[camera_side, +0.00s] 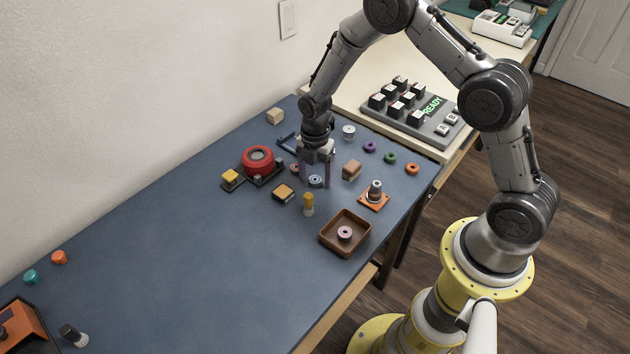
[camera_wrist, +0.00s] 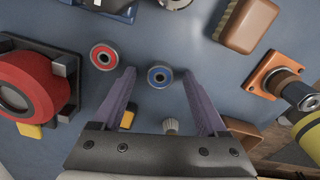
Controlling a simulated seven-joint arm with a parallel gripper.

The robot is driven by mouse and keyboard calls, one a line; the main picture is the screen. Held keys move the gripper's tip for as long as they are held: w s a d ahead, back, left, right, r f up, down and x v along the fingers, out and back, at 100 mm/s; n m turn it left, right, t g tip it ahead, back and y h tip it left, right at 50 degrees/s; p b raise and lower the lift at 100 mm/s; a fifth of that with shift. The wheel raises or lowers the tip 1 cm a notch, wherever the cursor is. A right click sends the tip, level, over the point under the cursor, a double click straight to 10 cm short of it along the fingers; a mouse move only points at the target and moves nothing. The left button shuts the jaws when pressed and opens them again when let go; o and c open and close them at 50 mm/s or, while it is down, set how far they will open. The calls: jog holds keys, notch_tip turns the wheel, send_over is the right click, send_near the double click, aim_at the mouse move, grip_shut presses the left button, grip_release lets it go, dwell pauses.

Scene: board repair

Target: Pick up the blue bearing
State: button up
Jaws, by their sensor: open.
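The blue bearing (camera_wrist: 160,76) lies flat on the blue table top, a small ring with a blue face and a metal rim. In the side view the blue bearing (camera_side: 316,180) shows just below my gripper, between the fingers. My gripper (camera_side: 316,183) is open and points down at it. In the wrist view my gripper's two purple fingers (camera_wrist: 163,100) stand apart, and the bearing shows between and just past their tips. Nothing is held. A red bearing (camera_wrist: 104,56) lies left of the blue one, close to the left finger. I cannot tell the exact fingertip height.
A red round part on a dark base (camera_side: 258,160) stands to the left. A wooden block (camera_side: 351,171) and an orange plate with a metal post (camera_side: 375,194) stand to the right. A brown tray (camera_side: 328,247) holds a pink bearing (camera_side: 345,233). The table's left front is mostly clear.

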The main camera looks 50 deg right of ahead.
jog(key=shift+c, duration=0.3)
grip_shut()
jog(key=shift+r, duration=0.1)
